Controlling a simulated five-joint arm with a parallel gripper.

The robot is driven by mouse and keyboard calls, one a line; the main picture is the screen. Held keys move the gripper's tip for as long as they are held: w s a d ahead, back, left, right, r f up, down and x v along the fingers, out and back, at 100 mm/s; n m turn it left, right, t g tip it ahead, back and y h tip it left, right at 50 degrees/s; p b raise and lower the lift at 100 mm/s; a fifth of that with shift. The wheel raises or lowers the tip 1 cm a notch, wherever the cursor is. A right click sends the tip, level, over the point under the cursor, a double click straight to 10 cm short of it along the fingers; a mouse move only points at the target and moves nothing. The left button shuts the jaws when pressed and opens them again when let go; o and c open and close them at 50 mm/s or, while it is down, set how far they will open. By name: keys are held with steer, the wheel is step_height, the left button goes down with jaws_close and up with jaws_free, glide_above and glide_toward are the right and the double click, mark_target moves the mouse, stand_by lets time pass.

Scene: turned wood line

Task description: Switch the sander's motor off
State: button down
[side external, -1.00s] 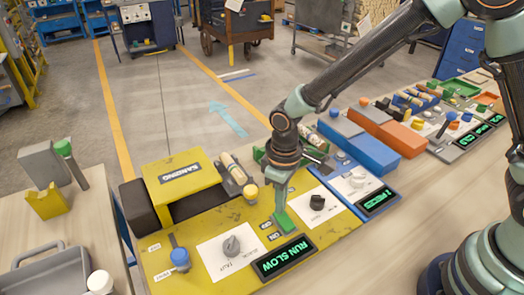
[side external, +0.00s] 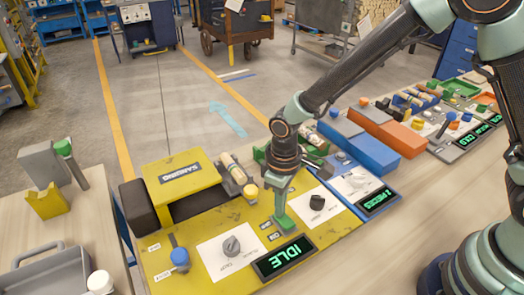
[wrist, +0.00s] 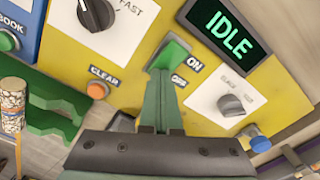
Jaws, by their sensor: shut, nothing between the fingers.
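The sander's yellow panel (side external: 210,277) carries a display (side external: 285,255) that reads IDLE; it also shows in the wrist view (wrist: 226,30). A green rocker switch (wrist: 174,54) sits beside the ON and OFF labels in the wrist view. My gripper (side external: 284,222) is shut with nothing between its fingers. Its green fingertips (wrist: 166,76) are at the switch's near edge and hide part of it. I cannot tell whether they touch it.
A grey knob (side external: 232,245) and a blue knob (side external: 180,257) lie left of my gripper, a black knob (side external: 317,202) to the right. The yellow SANDING housing (side external: 181,177) stands behind left. A blue box (side external: 373,155) and further stations line the bench rightward.

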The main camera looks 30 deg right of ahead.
steer(key=shift+r, duration=0.1)
step_height(320, 180, up, 7)
stand_by(0.7)
steer(key=s+d+r+m+t, duration=0.2)
steer(key=s+d+r+m, duration=0.1)
steer(key=d+r, duration=0.4)
steer(key=s+d+r+m+t, duration=0.3)
steer(key=d+r, duration=0.5)
steer(key=d, duration=0.3)
steer(key=shift+s+d+t, duration=0.25)
steer(key=shift+s+t, duration=0.05)
steer(key=shift+s, duration=0.15)
